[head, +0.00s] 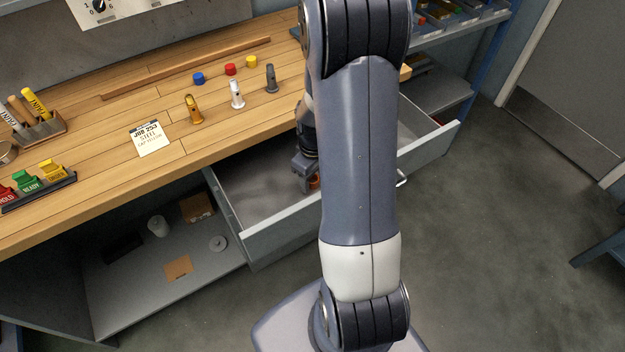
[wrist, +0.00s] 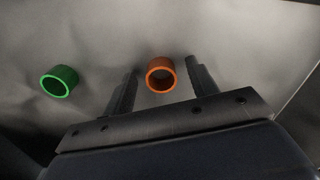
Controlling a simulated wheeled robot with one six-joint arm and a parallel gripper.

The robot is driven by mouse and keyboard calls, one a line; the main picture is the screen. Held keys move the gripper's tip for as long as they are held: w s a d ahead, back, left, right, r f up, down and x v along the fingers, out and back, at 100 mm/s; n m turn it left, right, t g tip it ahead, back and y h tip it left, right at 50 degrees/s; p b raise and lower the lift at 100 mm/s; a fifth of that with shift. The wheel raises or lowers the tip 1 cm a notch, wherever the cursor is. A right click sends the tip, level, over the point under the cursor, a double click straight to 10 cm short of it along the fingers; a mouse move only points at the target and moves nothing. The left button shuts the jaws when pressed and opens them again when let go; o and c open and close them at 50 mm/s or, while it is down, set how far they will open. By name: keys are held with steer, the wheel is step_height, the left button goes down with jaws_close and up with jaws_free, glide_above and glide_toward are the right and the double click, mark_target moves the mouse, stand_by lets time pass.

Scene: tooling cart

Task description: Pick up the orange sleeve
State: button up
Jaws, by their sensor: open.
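The orange sleeve (wrist: 161,75) is a short open ring on the drawer floor. In the wrist view it shows at the opening between the two fingertips of my gripper (wrist: 160,80), and I cannot tell whether either finger touches it. The gripper is open. In the head view, my gripper (head: 306,178) is down inside the open drawer (head: 262,228), and a small part of the orange sleeve (head: 315,183) shows beside it, mostly hidden by my arm.
A green sleeve (wrist: 59,81) lies to the left on the drawer floor. The drawer walls surround the gripper.

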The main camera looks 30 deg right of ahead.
steer(key=shift+f, duration=0.2)
steer(key=shift+c, duration=0.5)
steer(key=c, duration=0.9)
steer(key=shift+r, duration=0.1)
steer(key=shift+c, duration=0.2)
